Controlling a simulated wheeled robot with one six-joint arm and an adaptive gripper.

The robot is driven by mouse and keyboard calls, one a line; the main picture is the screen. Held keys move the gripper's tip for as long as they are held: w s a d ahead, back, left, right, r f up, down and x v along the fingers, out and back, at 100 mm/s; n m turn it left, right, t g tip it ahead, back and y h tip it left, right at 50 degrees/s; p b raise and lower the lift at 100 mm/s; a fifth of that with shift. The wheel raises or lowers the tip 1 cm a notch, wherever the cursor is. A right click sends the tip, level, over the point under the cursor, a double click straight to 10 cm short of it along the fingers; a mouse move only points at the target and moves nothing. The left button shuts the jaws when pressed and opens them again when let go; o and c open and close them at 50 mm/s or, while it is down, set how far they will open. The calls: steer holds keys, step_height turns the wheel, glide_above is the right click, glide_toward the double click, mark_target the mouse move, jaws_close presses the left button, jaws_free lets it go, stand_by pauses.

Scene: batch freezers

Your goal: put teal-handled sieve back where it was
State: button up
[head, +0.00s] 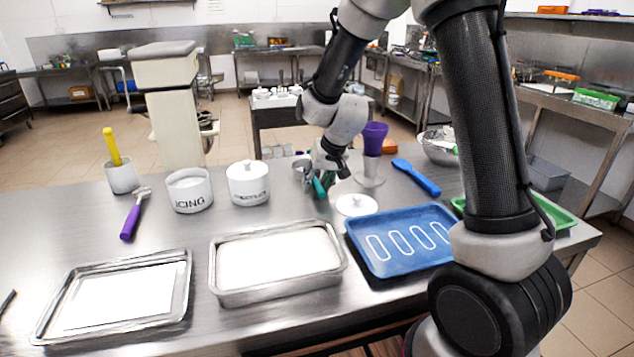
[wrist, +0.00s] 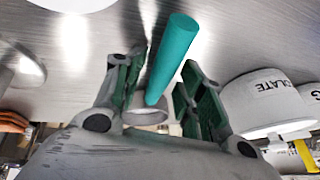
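The teal-handled sieve (head: 320,188) is at my gripper (head: 328,176), behind the white lid, low over the steel table or touching it; I cannot tell which. In the wrist view, its teal handle (wrist: 172,58) runs slantwise between the fingers of my gripper (wrist: 160,75). A metal ring (wrist: 146,114) shows beyond the handle's far end, partly hidden by my gripper.
The chocolate pot (head: 248,184) and icing pot (head: 189,191) stand to the left. Trays, including the blue tray (head: 385,262), line the front. Bare table lies left of the purple-handled tool (head: 131,220).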

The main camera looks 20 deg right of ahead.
steer(key=v, duration=1.2)
steer(key=s+d+r, duration=0.2)
steer(key=s+d, duration=0.2)
steer(key=s, duration=0.5)
steer(key=s+d+r+h, duration=0.1)
steer(key=s+d+r, duration=0.2)
steer(key=s, duration=0.6)
steer(key=s+d+r+h, duration=0.1)
steer(key=s+d+r, duration=0.1)
steer(key=s+d, duration=0.3)
steer(key=s, duration=0.4)
steer(key=shift+d+r, duration=0.25)
steer(key=shift+d, duration=0.15)
